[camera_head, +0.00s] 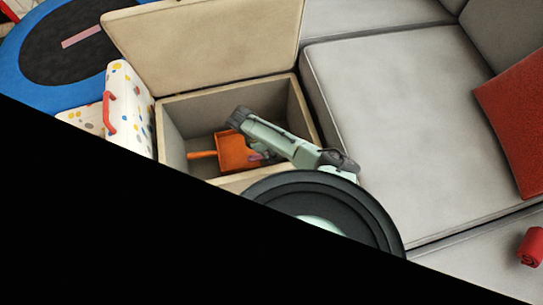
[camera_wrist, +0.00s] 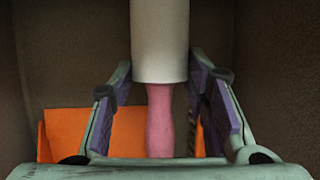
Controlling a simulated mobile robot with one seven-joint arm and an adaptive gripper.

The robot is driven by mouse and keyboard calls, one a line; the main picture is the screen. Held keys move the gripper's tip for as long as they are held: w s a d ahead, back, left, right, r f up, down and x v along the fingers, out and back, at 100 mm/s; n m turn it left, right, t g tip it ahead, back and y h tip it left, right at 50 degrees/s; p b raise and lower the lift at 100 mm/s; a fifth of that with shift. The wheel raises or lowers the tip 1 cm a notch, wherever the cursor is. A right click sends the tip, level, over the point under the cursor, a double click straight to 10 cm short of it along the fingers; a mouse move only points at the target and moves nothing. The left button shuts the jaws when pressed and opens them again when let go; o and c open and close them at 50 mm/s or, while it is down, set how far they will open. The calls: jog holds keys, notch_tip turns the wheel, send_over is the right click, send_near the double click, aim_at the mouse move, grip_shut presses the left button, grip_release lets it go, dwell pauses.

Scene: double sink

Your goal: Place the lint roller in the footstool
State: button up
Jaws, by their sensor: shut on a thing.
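The footstool (camera_head: 168,125) is a beige open box in the head view, with its padded lid (camera_head: 205,40) raised at the back. My gripper (camera_head: 263,156) reaches down inside the opening. In the wrist view my gripper (camera_wrist: 163,80) is shut on the lint roller (camera_wrist: 160,40), which has a white roll and a pink handle (camera_wrist: 160,120). The handle runs between the purple finger pads. In the head view the roller is mostly hidden by my arm. Whether it touches the footstool floor I cannot tell.
An orange dustpan (camera_head: 235,152) lies inside the footstool and also shows behind the roller in the wrist view (camera_wrist: 62,130). A spotted white case (camera_head: 130,95) with a red handle stands left. A grey sofa (camera_head: 395,110) is close on the right.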

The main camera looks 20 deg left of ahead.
jog(key=shift+f+b, duration=0.65)
jog(key=shift+f, duration=1.8)
jog(key=shift+f, duration=0.15)
jog(key=o, duration=1.2)
jog(key=p+v, duration=0.2)
jog(key=v, duration=1)
jog(key=shift+r, duration=0.2)
jog(key=shift+w, duration=0.1)
